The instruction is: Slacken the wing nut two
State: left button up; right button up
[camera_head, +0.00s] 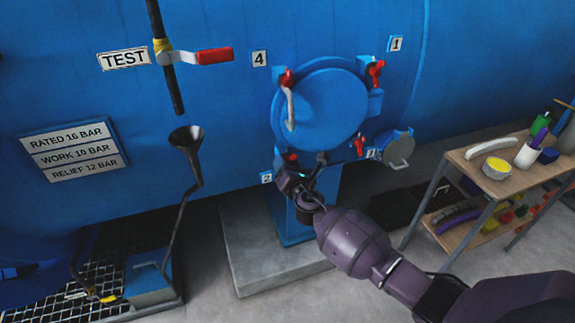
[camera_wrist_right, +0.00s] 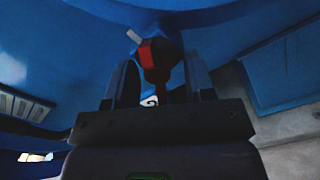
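The round blue hatch (camera_head: 320,108) has red wing nuts around its rim. The lower-left wing nut (camera_head: 291,157) is beside a small label (camera_head: 266,178) that seems to read 2. My right gripper (camera_head: 303,179) is at this nut and partly hides it in the head view. In the right wrist view a red wing nut (camera_wrist_right: 157,58) with a dark middle shows between the two dark fingers of the gripper (camera_wrist_right: 159,82). The fingers stand apart, with a visible gap on each side. Contact with the nut cannot be told. My left gripper is out of view.
Other wing nuts sit at upper left (camera_head: 287,77), upper right (camera_head: 375,72) and lower right (camera_head: 360,145). A grey handle (camera_head: 290,108) crosses the hatch's left side. A grey plinth (camera_head: 270,265) lies below. A wooden cart (camera_head: 470,175) with tools stands at right.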

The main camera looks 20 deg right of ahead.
jog(key=s+p, duration=0.1)
jog(key=s, duration=0.9)
jog(key=shift+s+d, duration=0.2)
jog(key=shift+s, duration=0.2)
dwell(0.4)
